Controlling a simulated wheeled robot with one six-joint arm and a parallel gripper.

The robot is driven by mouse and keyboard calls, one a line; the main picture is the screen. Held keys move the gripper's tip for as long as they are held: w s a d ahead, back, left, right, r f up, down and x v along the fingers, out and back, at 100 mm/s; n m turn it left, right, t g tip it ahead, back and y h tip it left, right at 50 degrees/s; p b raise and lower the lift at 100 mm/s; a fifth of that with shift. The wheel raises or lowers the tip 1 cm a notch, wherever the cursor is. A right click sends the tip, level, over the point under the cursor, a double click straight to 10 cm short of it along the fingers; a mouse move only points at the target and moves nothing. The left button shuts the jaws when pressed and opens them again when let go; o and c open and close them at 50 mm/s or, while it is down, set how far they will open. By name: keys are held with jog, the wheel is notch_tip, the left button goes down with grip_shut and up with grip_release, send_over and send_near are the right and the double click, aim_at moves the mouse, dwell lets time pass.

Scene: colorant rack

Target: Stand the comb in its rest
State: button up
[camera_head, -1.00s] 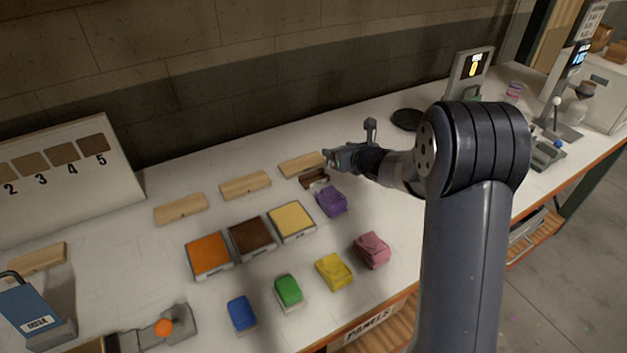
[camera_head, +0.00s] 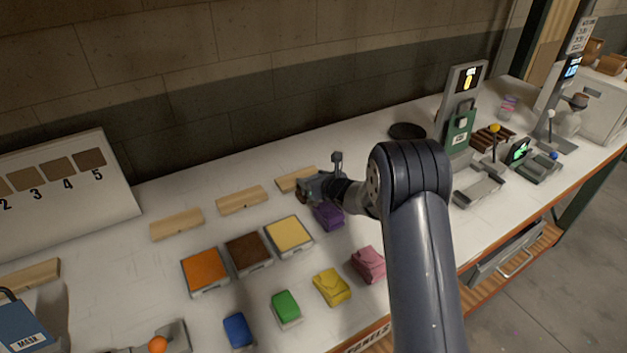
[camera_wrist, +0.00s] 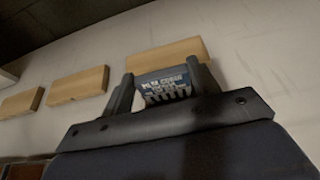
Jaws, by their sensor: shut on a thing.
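My gripper (camera_head: 304,190) is shut on the comb, in front of the rightmost of several pale wooden blocks (camera_head: 288,182). In the wrist view the comb (camera_wrist: 163,82) is a blue-grey plate with white lettering and a row of teeth, between the two fingers (camera_wrist: 165,90). Its teeth point toward the camera side. The block shows just behind it in the wrist view (camera_wrist: 178,48). In the head view the gripper mostly hides the comb. I cannot tell for sure which thing is its rest, or whether the comb touches the table.
A purple pouch (camera_head: 328,216) lies close under my wrist. Orange (camera_head: 205,270), brown (camera_head: 248,252) and yellow (camera_head: 289,235) pads lie in front. The table between is partly clear.

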jog(key=shift+f, duration=0.25)
jog(key=shift+f, duration=0.15)
jog(key=o, duration=1)
jog(key=shift+s+r, duration=0.1)
jog(key=shift+r, duration=0.1)
jog(key=b+v, duration=0.3)
jog(key=v, duration=0.8)
jog(key=shift+s+d+r, duration=0.1)
jog(key=shift+s+d, duration=0.15)
jog(key=shift+d, duration=0.05)
